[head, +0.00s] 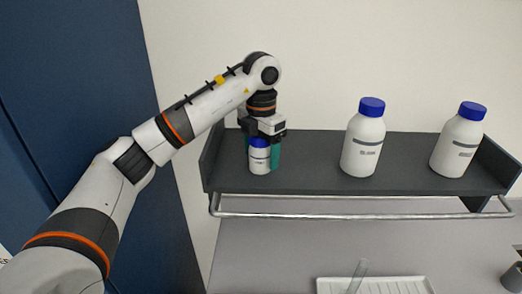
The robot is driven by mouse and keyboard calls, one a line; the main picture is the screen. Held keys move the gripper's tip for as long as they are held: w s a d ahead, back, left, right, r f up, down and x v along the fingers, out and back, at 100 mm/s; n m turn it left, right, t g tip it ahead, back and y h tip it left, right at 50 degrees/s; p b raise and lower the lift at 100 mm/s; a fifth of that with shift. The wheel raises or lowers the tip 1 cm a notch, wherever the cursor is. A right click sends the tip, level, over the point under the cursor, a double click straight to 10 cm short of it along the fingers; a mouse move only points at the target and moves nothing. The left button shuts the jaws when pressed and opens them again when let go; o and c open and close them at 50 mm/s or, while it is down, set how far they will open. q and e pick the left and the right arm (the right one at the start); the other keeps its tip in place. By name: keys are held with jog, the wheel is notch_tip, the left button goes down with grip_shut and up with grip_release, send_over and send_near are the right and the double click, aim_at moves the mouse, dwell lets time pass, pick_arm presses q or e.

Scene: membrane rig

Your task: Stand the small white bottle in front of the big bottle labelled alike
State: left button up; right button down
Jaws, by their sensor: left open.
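The small white bottle (260,160) with a blue cap stands upright on the left part of the dark shelf (310,176). A big white bottle (362,145) with a blue cap stands right of the shelf's middle, and another big bottle (457,146) stands near the shelf's right end. All have dark label marks too small to read surely. My left gripper (262,160) points down over the small bottle, with its green fingers open at the bottle's sides. I cannot tell whether a finger touches it. My right gripper is out of view.
A metal rail (340,215) runs along the shelf's front. Below, a white ribbed tray (400,286) and a clear tube (358,274) show on the grey counter. A dark object (513,277) is at the lower right. Shelf space between the bottles is clear.

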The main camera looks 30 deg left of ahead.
pick_arm(q)
notch_tip(320, 180, up, 12)
jog(key=shift+r, duration=0.15)
dwell(0.6)
dwell(0.5)
